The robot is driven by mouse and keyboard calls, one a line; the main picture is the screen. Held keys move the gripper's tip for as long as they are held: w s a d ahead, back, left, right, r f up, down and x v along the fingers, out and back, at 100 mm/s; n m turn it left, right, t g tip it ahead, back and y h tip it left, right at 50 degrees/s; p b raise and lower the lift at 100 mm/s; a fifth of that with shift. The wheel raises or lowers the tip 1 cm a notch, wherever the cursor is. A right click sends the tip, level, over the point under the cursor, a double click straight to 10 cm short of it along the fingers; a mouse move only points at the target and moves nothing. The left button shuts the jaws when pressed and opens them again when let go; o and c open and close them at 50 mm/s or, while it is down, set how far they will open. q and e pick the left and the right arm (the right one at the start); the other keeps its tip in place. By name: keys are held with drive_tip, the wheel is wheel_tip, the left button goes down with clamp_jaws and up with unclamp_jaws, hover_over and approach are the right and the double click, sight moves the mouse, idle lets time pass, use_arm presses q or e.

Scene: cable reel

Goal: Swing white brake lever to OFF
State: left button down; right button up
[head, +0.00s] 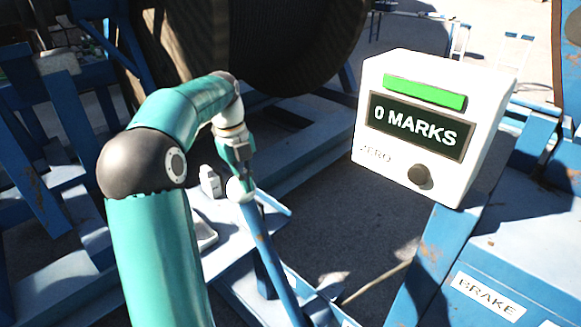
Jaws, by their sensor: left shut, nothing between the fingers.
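A blue rod (268,250) rises at a slant from the lower middle and ends in a white knob (240,190). I cannot tell for sure whether this is the brake lever; no OFF mark is readable. My left gripper (241,172) is shut and empty, pointing down right at the knob. I cannot tell whether it touches it. A white BRAKE label (487,295) is on a blue beam at the lower right. My right gripper is not in view.
A white counter box (484,132) reading "0 MARKS", with a green bar and a dark button, stands right of my left arm. A large dark cable reel (285,50) is behind. Blue frame beams (330,140) surround the work area. Grey ground shows between them.

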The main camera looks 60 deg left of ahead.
use_arm(q)
drive_tip(key=shift+s+a+r, duration=0.15)
drive_tip(key=shift+s+a, duration=0.1)
wheel_tip(320, 180, up, 11)
drive_tip(key=s+p, duration=0.1)
drive_tip(key=p, duration=0.1)
drive_tip(key=shift+a, duration=0.4)
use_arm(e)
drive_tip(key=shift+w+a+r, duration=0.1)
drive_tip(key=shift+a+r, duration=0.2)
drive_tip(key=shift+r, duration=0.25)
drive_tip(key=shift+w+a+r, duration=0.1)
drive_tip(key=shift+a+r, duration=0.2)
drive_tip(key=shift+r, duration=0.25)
